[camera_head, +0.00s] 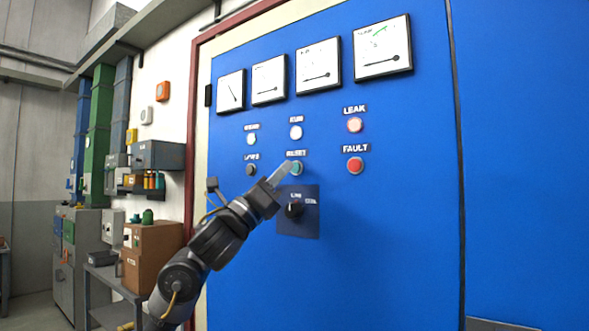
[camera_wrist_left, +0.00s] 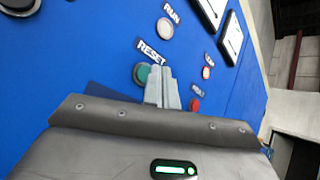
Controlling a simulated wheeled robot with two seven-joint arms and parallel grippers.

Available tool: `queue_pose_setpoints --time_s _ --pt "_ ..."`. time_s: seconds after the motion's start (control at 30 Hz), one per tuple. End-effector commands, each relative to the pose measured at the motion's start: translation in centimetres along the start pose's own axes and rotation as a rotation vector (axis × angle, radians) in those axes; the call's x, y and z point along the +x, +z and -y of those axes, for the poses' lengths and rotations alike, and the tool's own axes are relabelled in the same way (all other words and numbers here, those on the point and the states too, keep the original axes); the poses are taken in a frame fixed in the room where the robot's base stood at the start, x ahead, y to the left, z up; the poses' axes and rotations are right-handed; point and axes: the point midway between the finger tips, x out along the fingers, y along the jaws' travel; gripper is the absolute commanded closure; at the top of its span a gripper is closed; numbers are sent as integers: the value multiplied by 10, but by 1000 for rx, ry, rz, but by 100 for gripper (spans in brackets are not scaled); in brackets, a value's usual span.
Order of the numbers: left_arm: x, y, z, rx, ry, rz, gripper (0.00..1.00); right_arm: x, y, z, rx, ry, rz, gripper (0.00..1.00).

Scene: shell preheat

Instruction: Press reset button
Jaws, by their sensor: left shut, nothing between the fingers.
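The reset button (camera_head: 297,168) is a green round button under a RESET label on the blue panel (camera_head: 400,230). It also shows in the left wrist view (camera_wrist_left: 141,74), partly hidden by the fingers. My left gripper (camera_head: 286,168) is shut with nothing in it. Its fingertips are at the left edge of the green button in the head view. In the left wrist view the gripper (camera_wrist_left: 161,72) has its tips right beside the button. I cannot tell whether they touch it. My right gripper is not in view.
A black rotary switch (camera_head: 294,209) sits below the button. Several gauges (camera_head: 382,47) line the top. A cardboard box (camera_head: 150,255) stands left.

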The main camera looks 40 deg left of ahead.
Motion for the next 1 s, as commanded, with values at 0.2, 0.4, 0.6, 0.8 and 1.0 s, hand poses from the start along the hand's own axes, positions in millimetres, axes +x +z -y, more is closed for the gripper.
queue_pose_setpoints --time_s 0.2,0.4,0.6,0.8,1.0 --pt "1 0 0 0 0 0 100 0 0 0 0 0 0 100" --pt "5 -4 -4 -2 0 0 100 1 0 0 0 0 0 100" --pt "6 -4 -4 0 0 0 100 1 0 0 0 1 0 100" --pt "6 -4 -4 0 0 0 100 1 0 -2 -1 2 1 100" --pt "7 -5 -5 0 0 0 100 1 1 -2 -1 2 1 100"
